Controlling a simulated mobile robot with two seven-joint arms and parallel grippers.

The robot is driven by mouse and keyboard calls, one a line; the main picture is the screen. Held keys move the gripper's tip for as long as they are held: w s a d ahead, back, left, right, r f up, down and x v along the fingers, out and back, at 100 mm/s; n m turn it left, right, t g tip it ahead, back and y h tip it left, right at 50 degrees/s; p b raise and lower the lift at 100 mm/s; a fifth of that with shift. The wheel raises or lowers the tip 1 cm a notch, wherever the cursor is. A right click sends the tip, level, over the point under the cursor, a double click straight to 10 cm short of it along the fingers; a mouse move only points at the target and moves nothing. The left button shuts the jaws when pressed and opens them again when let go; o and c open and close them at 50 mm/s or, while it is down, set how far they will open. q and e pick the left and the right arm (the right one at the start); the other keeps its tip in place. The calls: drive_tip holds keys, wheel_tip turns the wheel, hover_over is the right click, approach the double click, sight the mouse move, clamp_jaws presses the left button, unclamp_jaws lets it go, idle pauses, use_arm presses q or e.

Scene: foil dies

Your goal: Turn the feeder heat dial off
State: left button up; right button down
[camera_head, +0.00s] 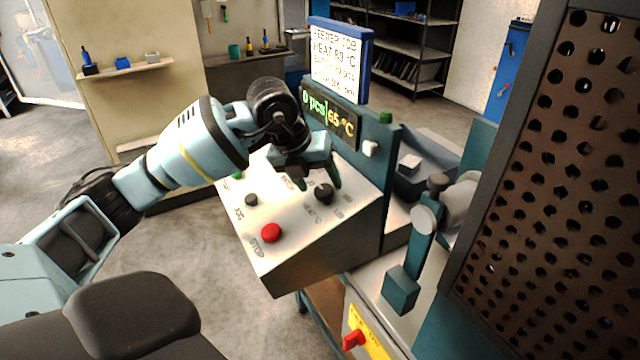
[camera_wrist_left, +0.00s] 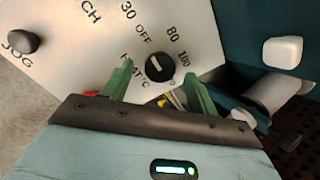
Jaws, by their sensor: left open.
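The feeder heat dial is a round black knob (camera_head: 323,194) on the light sloping control panel (camera_head: 285,240). In the left wrist view the dial (camera_wrist_left: 160,67) has a white mark, and OFF, 80 and 100 are printed around it; I cannot tell exactly which label the mark points to. My left gripper (camera_head: 317,176) is over the panel at the dial, fingers open. In the left wrist view its green fingertips (camera_wrist_left: 158,74) lie on either side of the dial, apart from it as far as I can see. My right gripper is not in view.
A red STOP button (camera_head: 271,232) and a black JOG knob (camera_head: 251,200) are on the same panel. A display (camera_head: 330,115) behind it reads 65 °C, below a white instruction sign (camera_head: 338,60). A lever press (camera_head: 425,235) and a perforated guard (camera_head: 550,170) stand right.

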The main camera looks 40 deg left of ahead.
use_arm(q)
drive_tip(key=v, duration=0.5)
drive_tip(key=shift+s+r, duration=0.2)
drive_tip(key=shift+r, duration=0.15)
